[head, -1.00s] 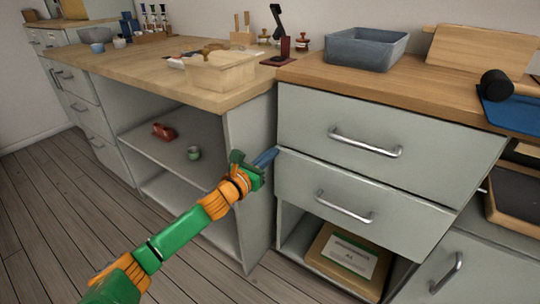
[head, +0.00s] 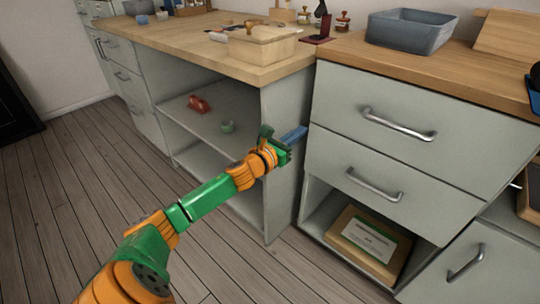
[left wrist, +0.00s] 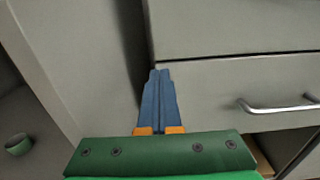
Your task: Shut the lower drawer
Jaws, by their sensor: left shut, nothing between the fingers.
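The lower drawer (head: 335,160) is the pale grey front with a bar handle (head: 374,186), under the upper drawer (head: 450,145) in the right cabinet. Its front looks about flush with the upper one; I cannot tell whether a small gap remains. My left gripper (head: 298,133) has its blue fingers closed together and empty, at the drawer's upper left corner. In the left wrist view the fingertips (left wrist: 159,73) overlap the left end of the lower drawer (left wrist: 205,95), with its handle (left wrist: 280,106) to the right. I cannot tell whether they touch it. My right gripper is not in view.
Below the drawer is an open compartment holding a box with a label (head: 370,240). To the left, an open shelf (head: 215,125) holds a red item (head: 199,104) and a green cup (head: 227,126). A grey bin (head: 408,32) stands on the counter. The floor at left is clear.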

